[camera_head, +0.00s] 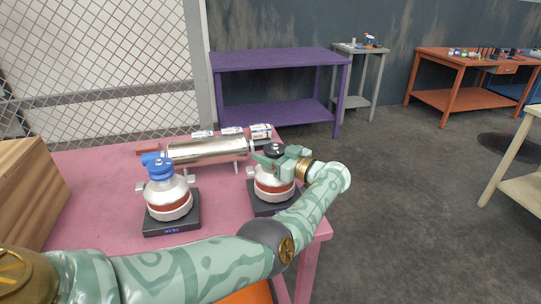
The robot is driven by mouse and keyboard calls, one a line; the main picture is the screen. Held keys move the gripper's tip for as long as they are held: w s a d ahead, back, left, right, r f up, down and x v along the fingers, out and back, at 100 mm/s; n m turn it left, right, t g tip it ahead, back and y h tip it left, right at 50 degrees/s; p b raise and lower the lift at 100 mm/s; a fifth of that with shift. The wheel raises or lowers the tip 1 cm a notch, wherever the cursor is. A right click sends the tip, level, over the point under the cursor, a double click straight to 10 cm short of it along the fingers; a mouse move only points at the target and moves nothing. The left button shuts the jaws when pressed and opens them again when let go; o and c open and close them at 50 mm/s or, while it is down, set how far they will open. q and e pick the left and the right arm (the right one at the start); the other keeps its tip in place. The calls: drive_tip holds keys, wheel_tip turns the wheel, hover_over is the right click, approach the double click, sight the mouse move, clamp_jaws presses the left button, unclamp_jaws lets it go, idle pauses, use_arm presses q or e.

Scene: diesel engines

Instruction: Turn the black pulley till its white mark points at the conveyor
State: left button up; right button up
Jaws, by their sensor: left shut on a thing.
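The black pulley (273,149) tops the right-hand engine, which has a silver and red body (272,184) on a dark base. My left gripper (273,156) reaches it from the right and is shut on the pulley. The fingers cover part of the pulley, and I cannot make out its white mark. A long silver cylinder (207,150) lies behind the engines; I cannot tell whether it belongs to the conveyor. My right gripper is not in view.
A second engine (168,195) with a blue pulley (160,168) stands to the left on the pink table (100,170). Small white boxes (232,131) sit behind the cylinder. A wooden box (30,190) is at the left edge. A purple table (275,60) stands beyond.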

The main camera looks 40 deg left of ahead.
use_arm(q)
drive_tip(key=o, duration=1)
drive_tip(key=d+b, duration=0.3)
drive_tip(key=d, duration=1.3)
drive_tip(key=shift+s+d, duration=0.15)
drive_tip(key=shift+s, duration=0.25)
